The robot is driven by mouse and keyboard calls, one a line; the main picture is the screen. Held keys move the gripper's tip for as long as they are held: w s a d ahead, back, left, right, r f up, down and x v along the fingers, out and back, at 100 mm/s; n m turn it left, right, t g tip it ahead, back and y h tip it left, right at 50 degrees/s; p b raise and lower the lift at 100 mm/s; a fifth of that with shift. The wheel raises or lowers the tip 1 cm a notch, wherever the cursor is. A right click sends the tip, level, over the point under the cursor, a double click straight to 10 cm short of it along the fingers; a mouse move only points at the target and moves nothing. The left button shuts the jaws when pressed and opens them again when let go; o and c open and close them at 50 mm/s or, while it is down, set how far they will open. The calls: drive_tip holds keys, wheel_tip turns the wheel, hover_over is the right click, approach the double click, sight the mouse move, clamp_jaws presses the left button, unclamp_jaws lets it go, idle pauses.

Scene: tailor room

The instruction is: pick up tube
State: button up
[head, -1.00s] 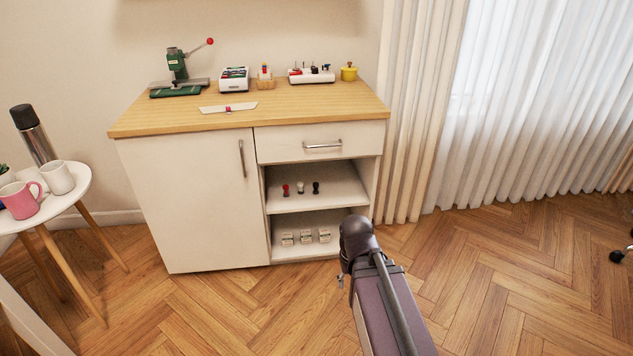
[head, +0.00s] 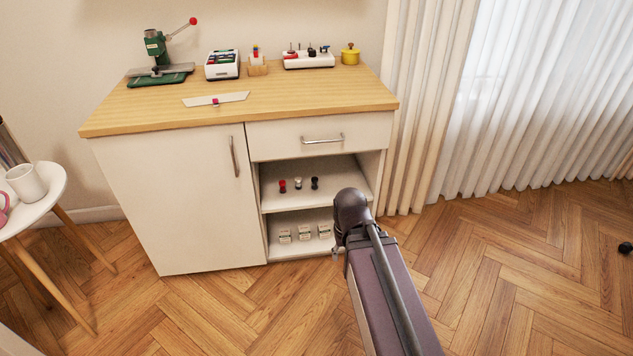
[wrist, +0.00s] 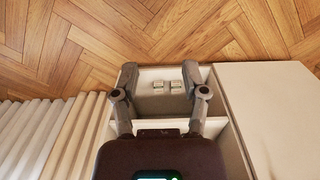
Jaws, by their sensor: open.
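No object is clearly a tube at this size. A small pink-red piece (head: 215,101) lies on a white sheet (head: 235,97) on the cabinet top. A red piece (head: 282,186), a white piece (head: 298,183) and a black piece (head: 315,183) stand on the upper open shelf (head: 335,190). My gripper (wrist: 160,76) is open and empty in the wrist view, its two fingers spread in front of the open shelves. In the head view my arm reaches in from the bottom, and its fingers are mostly hidden.
The cabinet top (head: 300,100) holds a green press (head: 157,62), a white box (head: 222,66), a wooden holder (head: 257,68), a white rack (head: 308,61) and a yellow pot (head: 350,55). Small white boxes (head: 304,233) sit on the lower shelf. A round side table (head: 35,212) stands left.

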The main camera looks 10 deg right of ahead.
drive_tip(key=shift+a, duration=0.1)
drive_tip(key=o, duration=0.3)
drive_tip(key=shift+w+f, duration=0.1)
drive_tip(key=shift+w, duration=0.1)
drive_tip(key=w+a+f+n+t+y+b, duration=0.1)
drive_tip(key=w+f+n+t+y+b, duration=0.2)
drive_tip(key=w, duration=0.7)
drive_tip(key=w+f+n+t+y+b, duration=0.1)
drive_tip(key=w+f+t+b, duration=0.15)
drive_tip(key=w+b, duration=0.5)
drive_tip(key=w+d+t+b, duration=0.2)
drive_tip(key=w+t, duration=0.1)
drive_tip(key=w, duration=0.5)
drive_tip(key=w+d+r+t+b, duration=0.1)
drive_tip(key=w+d+t, duration=0.1)
drive_tip(key=w, duration=0.6)
drive_tip(key=shift+w+d+n+t+y+b, duration=0.25)
drive_tip(key=shift+w+n+t+y+b, duration=0.1)
drive_tip(key=shift+t+y, duration=0.1)
